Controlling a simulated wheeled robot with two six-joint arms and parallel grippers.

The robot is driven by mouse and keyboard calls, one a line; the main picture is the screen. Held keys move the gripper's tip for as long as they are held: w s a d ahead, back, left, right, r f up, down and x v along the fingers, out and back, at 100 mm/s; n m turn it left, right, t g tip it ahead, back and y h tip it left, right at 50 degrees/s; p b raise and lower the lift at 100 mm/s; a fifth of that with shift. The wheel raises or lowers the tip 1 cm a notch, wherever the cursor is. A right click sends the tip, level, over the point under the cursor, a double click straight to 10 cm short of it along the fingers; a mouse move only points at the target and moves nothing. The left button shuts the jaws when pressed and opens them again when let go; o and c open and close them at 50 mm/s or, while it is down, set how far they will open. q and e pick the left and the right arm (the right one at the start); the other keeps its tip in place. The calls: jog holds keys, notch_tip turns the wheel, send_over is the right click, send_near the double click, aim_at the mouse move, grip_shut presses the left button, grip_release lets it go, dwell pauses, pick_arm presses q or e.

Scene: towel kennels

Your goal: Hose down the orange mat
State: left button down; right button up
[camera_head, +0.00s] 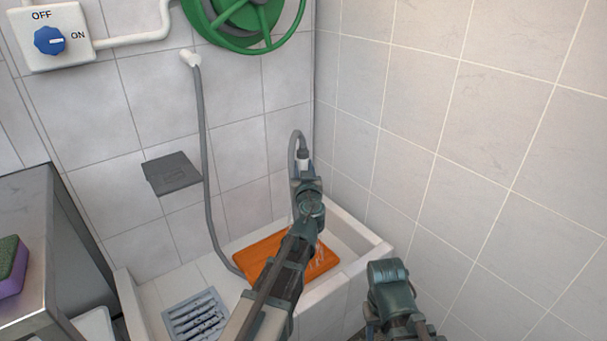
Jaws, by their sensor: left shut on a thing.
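The orange mat (262,250) lies flat in a white low-walled basin (368,253) in the corner, partly hidden behind my left arm. My left gripper (303,170) is above the basin, shut on the hose nozzle (303,156), a pale piece with a dark collar. The grey hose (206,150) hangs from a wall outlet (190,58), runs down into the basin and loops up to the nozzle. Pale streaks like water show on the mat's right part. The blue knob (48,40) has its white mark toward ON. My right arm shows at the bottom; its fingers do not show.
A drain grate (195,315) is in the basin's front left. A metal counter (30,230) with a green and purple sponge (10,265) stands at left. A green hose reel (240,15) and a grey plate (171,174) are on the back wall. A tiled wall closes the right.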

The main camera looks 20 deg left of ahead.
pick_arm(q)
jog(key=shift+n+y, duration=0.4)
jog(key=shift+y, duration=0.2)
jog(key=f+b, duration=0.1)
jog(key=w+f+b, duration=0.1)
jog(key=f, duration=0.1)
jog(key=w+f+b, duration=0.1)
jog(key=f+b, duration=0.1)
jog(key=shift+w+a+f, duration=0.25)
jog(key=shift+a, duration=0.1)
pick_arm(e)
notch_tip(320, 180, down, 6)
jog(key=shift+r, duration=0.25)
pick_arm(q)
jog(key=shift+f, duration=0.1)
pick_arm(e)
jog(key=shift+f, duration=0.15)
pick_arm(q)
jog(key=shift+f+b, duration=1.4)
jog(key=shift+b, duration=0.05)
jog(key=s+a, duration=0.9)
jog(key=s, duration=0.2)
jog(key=shift+s, duration=0.35)
pick_arm(e)
jog(key=shift+f, duration=1.35)
pick_arm(q)
jog(key=shift+a, duration=0.1)
